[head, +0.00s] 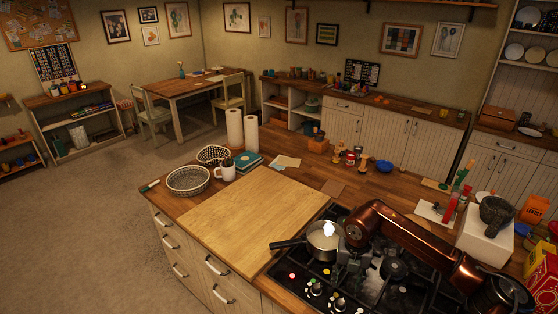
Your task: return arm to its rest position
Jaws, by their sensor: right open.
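My right arm (425,243), copper-coloured, reaches in from the lower right across the gas hob (292,286). My left gripper is not in view.
A wooden board (245,220) lies clear left of the hob. Behind it stand baskets (188,180), a white mug (224,173) and paper rolls (251,133). At right are a mortar (496,212), a lentil box (533,209) and a yellow-red box (541,268) near my arm.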

